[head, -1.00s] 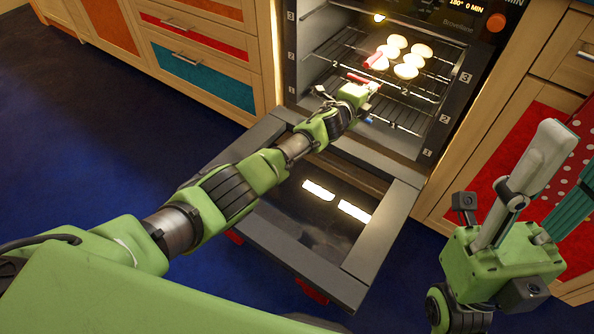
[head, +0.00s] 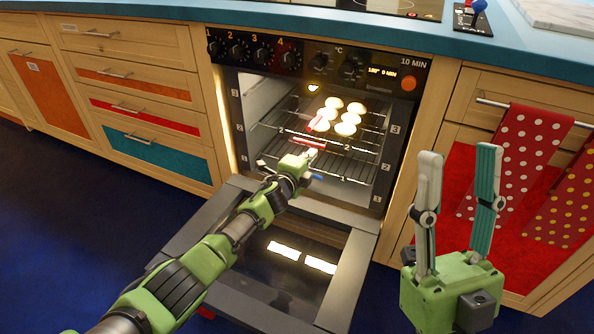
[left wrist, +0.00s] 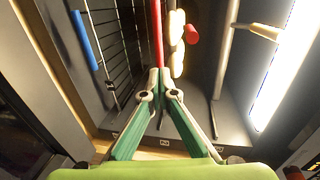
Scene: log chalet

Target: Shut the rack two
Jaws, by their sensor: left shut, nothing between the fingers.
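The oven rack two (head: 347,147) bears a "2" label and has a red front bar (head: 308,142). Several pale buns (head: 348,117) and a red cylinder (head: 320,122) are above its wires; the red cylinder also shows in the left wrist view (left wrist: 192,33). My left gripper (head: 312,153) is shut and empty inside the oven opening, close to the red bar. In the left wrist view its tips (left wrist: 160,72) meet the end of the red bar (left wrist: 157,35) in the picture; contact is unclear. My right gripper (head: 457,150) is open, empty and pointing up, right of the oven.
The oven door (head: 345,265) hangs open under my left arm. A lower rack with a "1" label has a blue bar (head: 315,177), also seen in the left wrist view (left wrist: 85,40). Dotted towels (head: 520,150) hang at right. Dark blue floor is free at left.

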